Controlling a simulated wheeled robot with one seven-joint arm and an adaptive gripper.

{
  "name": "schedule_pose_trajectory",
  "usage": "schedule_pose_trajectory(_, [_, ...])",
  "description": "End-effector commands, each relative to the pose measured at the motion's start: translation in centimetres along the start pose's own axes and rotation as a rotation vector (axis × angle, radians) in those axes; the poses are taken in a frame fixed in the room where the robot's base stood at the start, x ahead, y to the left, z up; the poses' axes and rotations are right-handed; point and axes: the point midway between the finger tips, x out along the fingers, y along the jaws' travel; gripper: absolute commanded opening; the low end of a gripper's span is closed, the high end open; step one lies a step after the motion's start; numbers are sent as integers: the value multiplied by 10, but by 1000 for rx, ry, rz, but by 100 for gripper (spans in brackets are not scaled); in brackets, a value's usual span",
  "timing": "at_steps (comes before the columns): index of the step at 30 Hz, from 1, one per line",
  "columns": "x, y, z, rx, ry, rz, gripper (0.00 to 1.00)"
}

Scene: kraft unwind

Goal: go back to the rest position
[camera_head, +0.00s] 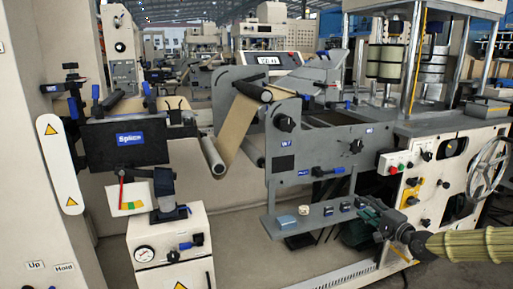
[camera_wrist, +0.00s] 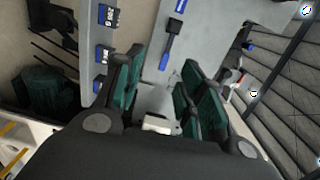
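My gripper (camera_head: 374,214) is at the lower right in the head view, beside the right end of a grey shelf (camera_head: 310,219) under the machine. My arm reaches in from the right edge. In the wrist view the two green-padded fingers of my gripper (camera_wrist: 160,88) stand apart, with grey shelf surface showing between them. It is open, and I see nothing held between the pads. A small pale piece shows low between the fingers, and I cannot tell what it is.
The shelf holds a light blue block (camera_head: 287,222), a cream piece (camera_head: 304,210) and small dark blocks (camera_head: 329,211). A control box with buttons (camera_head: 393,163) and a handwheel (camera_head: 489,165) are near my arm. A brown web (camera_head: 238,125) runs over rollers. Open floor shows below the shelf.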

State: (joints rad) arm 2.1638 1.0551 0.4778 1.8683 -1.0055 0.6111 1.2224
Motion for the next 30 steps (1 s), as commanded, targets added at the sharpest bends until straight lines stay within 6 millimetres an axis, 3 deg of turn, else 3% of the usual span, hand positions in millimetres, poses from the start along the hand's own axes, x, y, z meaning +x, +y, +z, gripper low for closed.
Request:
schedule_pose_trajectory(8, [-3,43,37,-34,-32,87,39])
schedule_pose_trajectory(14, [-4,90,85,-78,-82,185,39])
schedule_pose_trajectory(17, [-11,124,118,-113,-119,260,39])
schedule_pose_trajectory(23, [-41,199,186,-201,-204,424,39])
schedule_pose_trajectory(30, [-101,280,255,-321,-320,624,39])
